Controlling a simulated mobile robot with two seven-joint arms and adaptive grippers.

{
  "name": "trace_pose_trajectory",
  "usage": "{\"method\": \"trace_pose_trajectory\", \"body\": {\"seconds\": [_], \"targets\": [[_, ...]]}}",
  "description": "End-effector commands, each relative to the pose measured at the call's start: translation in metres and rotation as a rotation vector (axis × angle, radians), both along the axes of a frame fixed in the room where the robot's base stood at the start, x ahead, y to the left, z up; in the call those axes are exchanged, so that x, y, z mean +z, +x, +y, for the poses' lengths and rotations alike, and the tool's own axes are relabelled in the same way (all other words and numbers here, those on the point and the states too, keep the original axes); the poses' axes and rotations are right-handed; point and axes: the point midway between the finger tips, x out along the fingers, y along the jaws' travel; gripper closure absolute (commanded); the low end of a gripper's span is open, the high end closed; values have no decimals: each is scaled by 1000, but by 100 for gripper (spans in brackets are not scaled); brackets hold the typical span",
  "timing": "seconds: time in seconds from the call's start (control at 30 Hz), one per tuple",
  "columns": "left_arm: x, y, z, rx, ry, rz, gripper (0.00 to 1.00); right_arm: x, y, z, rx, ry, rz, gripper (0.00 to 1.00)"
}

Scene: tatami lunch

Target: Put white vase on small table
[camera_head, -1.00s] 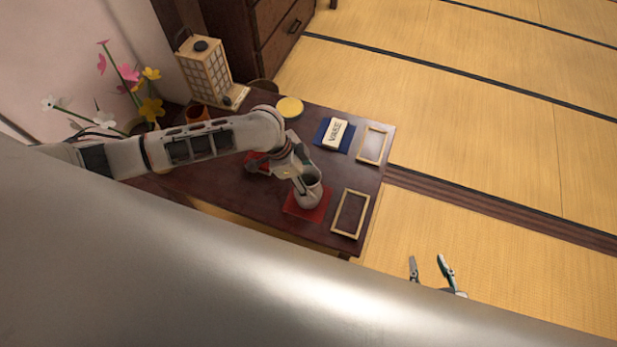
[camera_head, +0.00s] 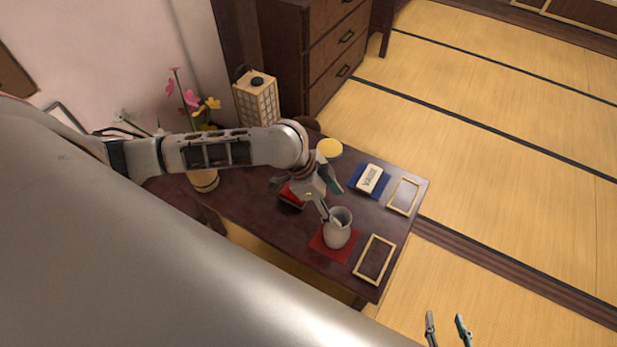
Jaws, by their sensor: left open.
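The white vase (camera_head: 338,232) stands upright on a red square mat (camera_head: 322,245) on the small dark table (camera_head: 270,225), near its front edge. My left gripper (camera_head: 330,200) is open just above and to the upper left of the vase. One fingertip is at the vase's rim; I cannot tell whether it touches. The other finger is apart from the vase, to the upper right. My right gripper (camera_head: 447,328) is open and empty at the bottom edge, over the tatami.
On the table are a blue mat (camera_head: 356,188) with a white box (camera_head: 370,178), two frames (camera_head: 375,260) (camera_head: 404,197), a yellow-topped round container (camera_head: 329,149), a red box (camera_head: 291,201) and a wooden cup (camera_head: 204,181). A lantern (camera_head: 257,104) and drawers (camera_head: 335,50) stand behind.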

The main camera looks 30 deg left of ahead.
Motion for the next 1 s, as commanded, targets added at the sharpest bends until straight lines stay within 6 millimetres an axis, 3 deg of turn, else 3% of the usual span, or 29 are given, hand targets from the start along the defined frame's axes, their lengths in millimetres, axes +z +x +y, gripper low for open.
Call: {"method": "trace_pose_trajectory", "body": {"seconds": [0.1,0.2,0.37,0.53,0.8,1.0], "targets": [[-13,-12,-42,62,-116,-42,39,0,1,-1,-1,-1,0,60],[-17,-15,-66,145,-213,-94,39,0,1,-1,-1,-2,0,60],[-23,-22,-80,308,-331,-174,39,0,1,-1,-2,-3,0,60],[-36,-38,-60,502,-386,-259,39,0,2,-1,-3,-3,0,60],[-68,-93,12,751,-321,-375,39,0,2,-1,-3,-3,-1,60],[-77,-121,44,811,-262,-416,39,0,2,-1,-3,-3,-1,60]]}}
